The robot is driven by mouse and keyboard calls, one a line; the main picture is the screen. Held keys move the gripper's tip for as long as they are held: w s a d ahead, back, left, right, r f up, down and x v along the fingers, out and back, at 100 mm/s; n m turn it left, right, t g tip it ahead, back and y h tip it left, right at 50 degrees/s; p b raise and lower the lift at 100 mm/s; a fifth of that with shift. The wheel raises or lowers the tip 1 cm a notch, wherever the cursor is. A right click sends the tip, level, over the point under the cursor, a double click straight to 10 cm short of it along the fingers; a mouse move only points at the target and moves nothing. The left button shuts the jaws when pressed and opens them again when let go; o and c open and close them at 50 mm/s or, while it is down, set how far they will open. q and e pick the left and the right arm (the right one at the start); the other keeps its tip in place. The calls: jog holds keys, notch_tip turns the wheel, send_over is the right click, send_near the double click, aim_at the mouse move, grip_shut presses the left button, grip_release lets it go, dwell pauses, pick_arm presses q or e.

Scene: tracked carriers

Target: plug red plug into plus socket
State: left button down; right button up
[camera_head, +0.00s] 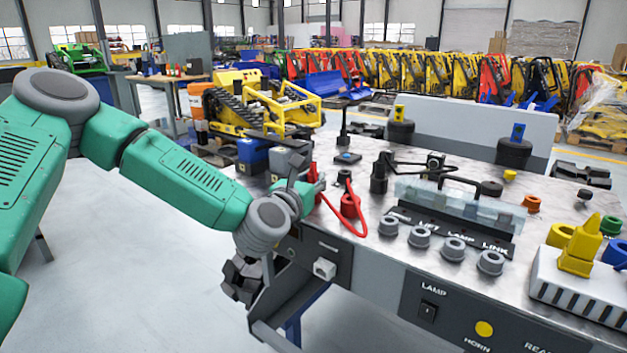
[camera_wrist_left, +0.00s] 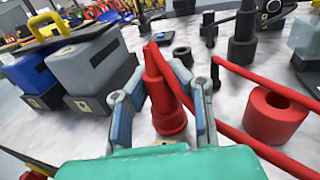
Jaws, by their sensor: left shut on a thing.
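My left gripper (camera_head: 306,185) is over the near left corner of the bench. In the left wrist view its two fingers (camera_wrist_left: 165,100) are shut around the red plug (camera_wrist_left: 163,95), which has a wide round base and a narrower top. In the head view the plug is mostly hidden by the gripper. A red cable (camera_head: 357,222) loops over the bench beside it. A red ring with a dark hole (camera_wrist_left: 275,113) stands apart, right of the plug; it also shows in the head view (camera_head: 350,206). I see no plus mark, so I cannot tell which socket is plus.
A blue box (camera_head: 252,155) and a grey box (camera_head: 289,160) stand behind my gripper. A clear cover (camera_head: 460,203) over a labelled panel and several grey round knobs (camera_head: 419,237) are to the right. A white block with a yellow plug (camera_head: 580,248) is at far right.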

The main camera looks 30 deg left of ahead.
pick_arm(q)
jog(key=c, duration=1.4)
grip_release()
jog(key=shift+f, duration=0.1)
